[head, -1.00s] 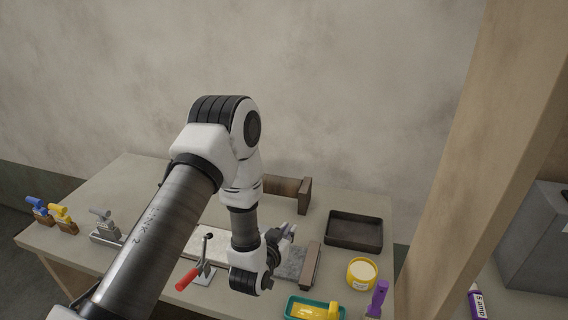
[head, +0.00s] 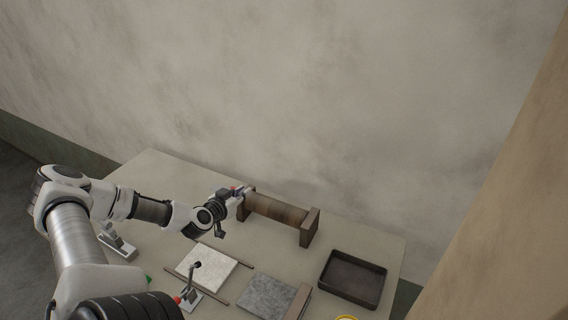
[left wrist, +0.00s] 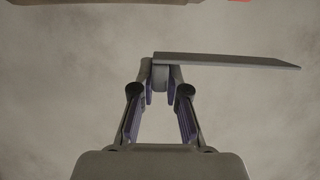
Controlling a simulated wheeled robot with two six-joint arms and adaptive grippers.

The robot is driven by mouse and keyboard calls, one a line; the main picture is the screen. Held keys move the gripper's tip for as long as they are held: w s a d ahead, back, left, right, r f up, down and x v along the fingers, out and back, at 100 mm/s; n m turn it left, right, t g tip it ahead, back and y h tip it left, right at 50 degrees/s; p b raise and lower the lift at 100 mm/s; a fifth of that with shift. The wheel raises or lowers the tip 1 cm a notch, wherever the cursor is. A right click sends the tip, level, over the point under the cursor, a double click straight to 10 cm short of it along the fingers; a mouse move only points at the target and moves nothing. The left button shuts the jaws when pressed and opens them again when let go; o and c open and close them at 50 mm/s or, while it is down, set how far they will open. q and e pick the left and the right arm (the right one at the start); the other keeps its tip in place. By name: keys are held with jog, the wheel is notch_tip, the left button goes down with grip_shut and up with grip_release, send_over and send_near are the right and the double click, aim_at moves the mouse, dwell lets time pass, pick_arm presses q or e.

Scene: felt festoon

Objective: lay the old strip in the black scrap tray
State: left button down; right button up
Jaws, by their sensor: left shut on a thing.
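My left gripper (head: 241,191) is at the left end block of a brown roller on the table. In the left wrist view, my left gripper (left wrist: 160,92) is shut on a thin, flat grey strip (left wrist: 235,60), which looks like the old strip. A short grey tab of it sits between the fingers and its flat part reaches out to the right. The strip is hard to make out in the head view. The black scrap tray (head: 326,276) stands at the right of the table and looks empty. My right gripper is not in view.
The brown roller (head: 275,209) lies between two end blocks at the back. A white square plate (head: 208,263), a clamp with a red handle (head: 193,280) and a grey slab (head: 266,296) are at the front. Bare table lies between the roller and the tray.

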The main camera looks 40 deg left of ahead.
aim_at(292, 208)
pick_arm(q)
jog(key=shift+s+r, duration=0.1)
jog(key=shift+s, duration=0.2)
jog(key=shift+w+b, duration=0.1)
jog(key=shift+b, duration=0.25)
jog(key=w+d+b, duration=0.3)
jog(key=b, duration=0.1)
jog(key=w+d+f+b, duration=0.1)
jog(key=w+d+b, duration=0.2)
jog(key=w+b, duration=0.1)
jog(key=w+d+b, duration=0.3)
jog(key=b, duration=0.1)
jog(key=shift+w+d+f, duration=0.15)
jog(key=shift+d+f, duration=0.1)
jog(key=shift+d, duration=0.05)
jog(key=shift+w+d, duration=0.2)
jog(key=f, duration=0.1)
jog(key=w+d+f, duration=0.1)
jog(key=shift+f, duration=0.55)
jog(key=shift+w+f, duration=0.1)
jog(key=shift+a, duration=0.1)
